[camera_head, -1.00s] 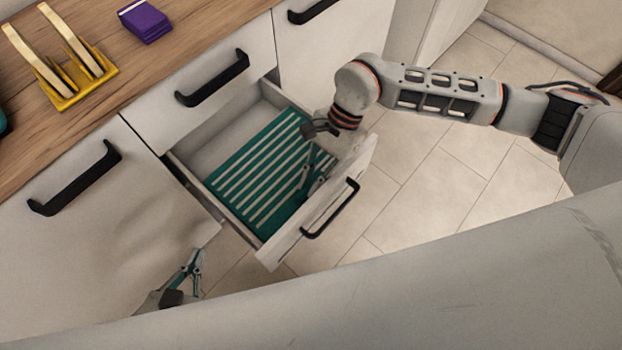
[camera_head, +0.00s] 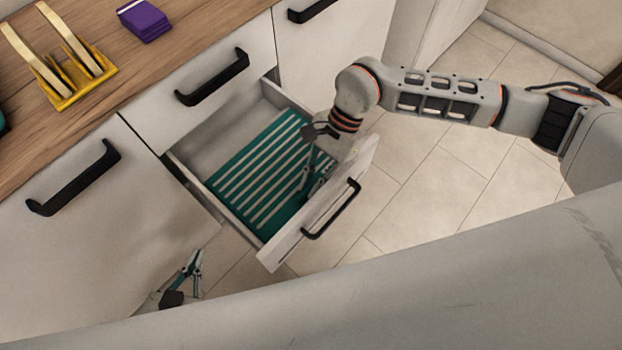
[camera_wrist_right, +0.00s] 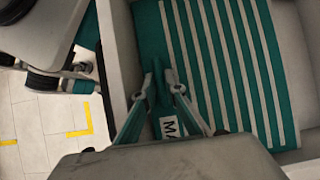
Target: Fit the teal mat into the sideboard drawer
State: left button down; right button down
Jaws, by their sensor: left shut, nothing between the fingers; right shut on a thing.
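The teal mat (camera_head: 255,172), with pale stripes, lies inside the open sideboard drawer (camera_head: 212,140). In the right wrist view the mat (camera_wrist_right: 182,45) looks flat, with a white label (camera_wrist_right: 170,127) partly covered by my fingers. My right gripper (camera_head: 311,186) reaches down into the drawer near its front panel. In the right wrist view its fingers (camera_wrist_right: 162,82) are shut on the mat near its label edge. My left gripper (camera_head: 198,262) is shut and empty, outside the drawer at the lower left. The mat's front right part is hidden by my right wrist.
The wooden worktop (camera_head: 110,60) above holds a yellow rack (camera_head: 72,85) and a purple block (camera_head: 144,20). Closed fronts with black handles flank the drawer. The drawer's front panel (camera_head: 285,240) carries a black handle (camera_head: 333,212). Tiled floor (camera_head: 430,185) lies clear to the right.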

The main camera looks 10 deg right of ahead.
pick_arm(q)
jog(key=shift+s+f, duration=0.15)
jog(key=shift+f, duration=0.15)
pick_arm(e)
jog(key=shift+f, duration=0.4)
jog(key=c, duration=2)
grip_release()
jog(key=v, duration=1.2)
